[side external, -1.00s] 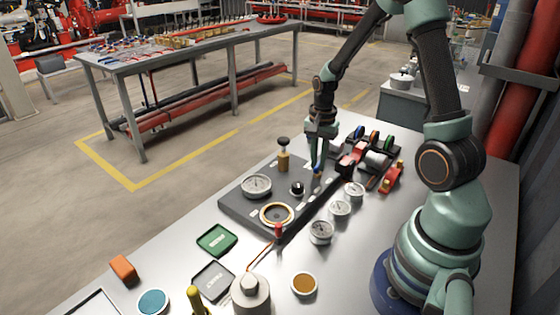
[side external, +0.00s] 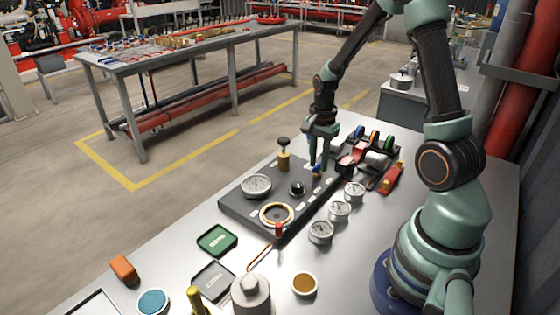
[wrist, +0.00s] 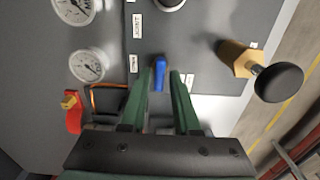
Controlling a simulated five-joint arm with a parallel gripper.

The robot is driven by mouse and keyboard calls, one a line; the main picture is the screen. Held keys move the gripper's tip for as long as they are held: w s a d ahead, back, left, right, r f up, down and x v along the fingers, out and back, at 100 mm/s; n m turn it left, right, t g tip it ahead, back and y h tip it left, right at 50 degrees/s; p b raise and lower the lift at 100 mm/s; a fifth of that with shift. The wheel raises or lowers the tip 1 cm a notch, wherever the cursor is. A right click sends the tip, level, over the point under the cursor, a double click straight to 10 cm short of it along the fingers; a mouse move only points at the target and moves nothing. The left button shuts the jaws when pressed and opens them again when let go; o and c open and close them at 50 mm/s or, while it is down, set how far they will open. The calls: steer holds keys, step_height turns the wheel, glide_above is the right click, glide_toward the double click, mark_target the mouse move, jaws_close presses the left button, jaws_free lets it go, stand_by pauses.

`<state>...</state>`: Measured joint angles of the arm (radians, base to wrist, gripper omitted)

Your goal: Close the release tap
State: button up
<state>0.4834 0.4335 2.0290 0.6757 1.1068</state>
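The release tap appears to be the small blue lever (wrist: 158,73) on the dark pump panel (wrist: 205,60). In the wrist view it stands between the two green fingers of my gripper (wrist: 163,75). A gap shows on the lever's right side; contact on its left side is unclear. In the side external view my gripper (side external: 320,168) points down at the far right part of the panel (side external: 235,207), with its fingers apart. The blue lever (side external: 317,169) is small there and partly hidden by the fingers.
A brass valve with a black knob (wrist: 262,75) stands right of the fingers in the wrist view. Round gauges (wrist: 88,65) and a red part (wrist: 73,115) lie to the left. A black knob (side external: 297,188) is close by in the side view.

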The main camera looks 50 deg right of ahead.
mark_target(318, 164)
steer(key=shift+o, duration=0.3)
step_height(318, 164, up, 12)
stand_by(0.6)
steer(key=s+a+r+n+t, duration=0.2)
steer(key=a+r+n, duration=0.1)
steer(key=a+n, duration=0.5)
steer(key=s+a+r+n+t, duration=0.3)
steer(key=a+r+n, duration=0.1)
steer(key=a+n, duration=0.5)
steer(key=shift+a+r+n+t, duration=0.3)
steer(key=shift+n, duration=0.3)
